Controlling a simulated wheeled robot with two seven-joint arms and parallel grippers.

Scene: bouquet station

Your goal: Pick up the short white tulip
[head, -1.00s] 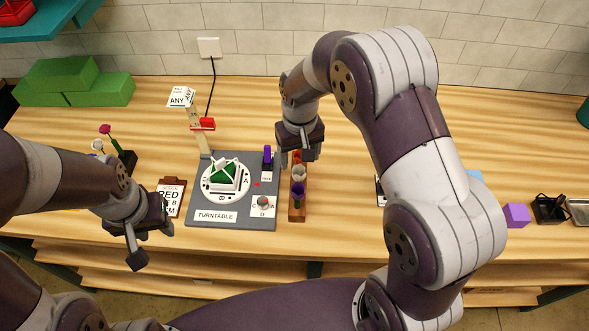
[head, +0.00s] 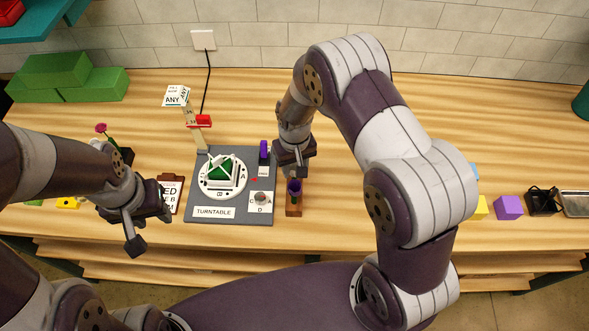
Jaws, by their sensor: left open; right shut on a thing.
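A narrow wooden rack (head: 293,211) stands just right of the turntable, with a dark purple bloom (head: 295,188) at its near end. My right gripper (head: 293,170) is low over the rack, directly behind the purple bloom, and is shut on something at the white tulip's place. The short white tulip itself is hidden under the gripper, so the grip on it is not directly visible. My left gripper (head: 150,229) is open and empty in front of the clipboard, well away from the rack.
The grey turntable station (head: 232,214) carries a white frame with a green centre (head: 221,172). A clipboard (head: 171,193) lies left of it. A pink flower (head: 101,128) stands behind my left arm. Yellow (head: 481,208) and purple blocks (head: 508,207) sit at right.

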